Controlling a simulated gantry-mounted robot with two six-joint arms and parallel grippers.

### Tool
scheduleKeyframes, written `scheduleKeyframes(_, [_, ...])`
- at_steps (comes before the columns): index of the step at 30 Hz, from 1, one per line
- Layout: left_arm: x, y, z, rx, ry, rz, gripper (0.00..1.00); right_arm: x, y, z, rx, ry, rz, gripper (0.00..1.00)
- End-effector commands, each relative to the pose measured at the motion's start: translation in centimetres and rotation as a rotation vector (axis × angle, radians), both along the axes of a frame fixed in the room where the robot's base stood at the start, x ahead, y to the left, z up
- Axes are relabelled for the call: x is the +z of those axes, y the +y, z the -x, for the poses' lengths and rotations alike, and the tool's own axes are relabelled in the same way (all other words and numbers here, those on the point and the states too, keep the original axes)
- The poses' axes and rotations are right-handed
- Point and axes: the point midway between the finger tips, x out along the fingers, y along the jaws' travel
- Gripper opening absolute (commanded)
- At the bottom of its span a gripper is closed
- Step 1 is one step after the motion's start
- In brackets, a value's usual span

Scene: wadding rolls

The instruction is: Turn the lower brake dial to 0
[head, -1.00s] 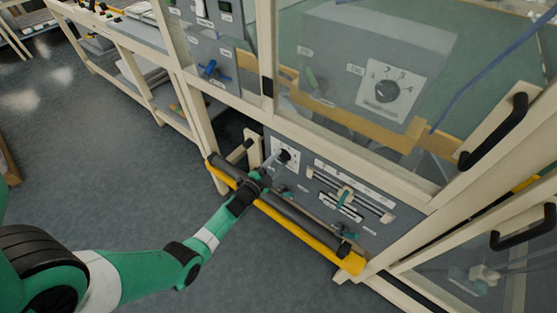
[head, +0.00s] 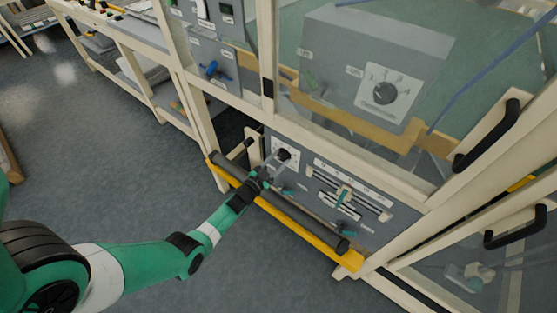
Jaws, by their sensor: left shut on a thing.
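The lower brake dial (head: 284,153) is a small black knob on a white plate, on the grey lower panel of the machine. My left arm reaches in from the left over the dark roller. My left gripper (head: 277,160) is at the dial, its fingers shut on the knob. The fingers cover part of the knob, and its pointer is too small to read. A larger dial (head: 385,93) with a numbered white plate sits on a grey box behind the clear window above. My right gripper is not in view.
A dark roller (head: 300,217) with a yellow bar (head: 316,246) runs across in front of the panel. Sliders with teal handles (head: 343,193) lie right of the dial. Black door handles (head: 490,137) stick out at right. The floor at left is clear.

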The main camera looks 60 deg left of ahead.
Motion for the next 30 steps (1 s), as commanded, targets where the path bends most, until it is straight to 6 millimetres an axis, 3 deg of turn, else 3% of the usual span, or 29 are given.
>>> scheduleKeyframes(13, [0.0, 0.0, 0.01, 0.001, -0.007, 0.013, 0.0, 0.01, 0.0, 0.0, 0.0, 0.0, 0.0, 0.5])
scheduleKeyframes(14, [0.0, 0.0, 0.01, 0.001, -0.007, 0.013, 0.56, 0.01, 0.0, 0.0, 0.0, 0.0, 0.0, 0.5])
scheduleKeyframes(18, [0.0, 0.0, 0.01, 0.001, -0.006, 0.011, 0.8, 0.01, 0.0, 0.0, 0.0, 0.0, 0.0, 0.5])
scheduleKeyframes(30, [0.18, -0.44, 0.91, 0.0, -0.005, 0.011, 0.8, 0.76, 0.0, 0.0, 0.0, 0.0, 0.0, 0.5])
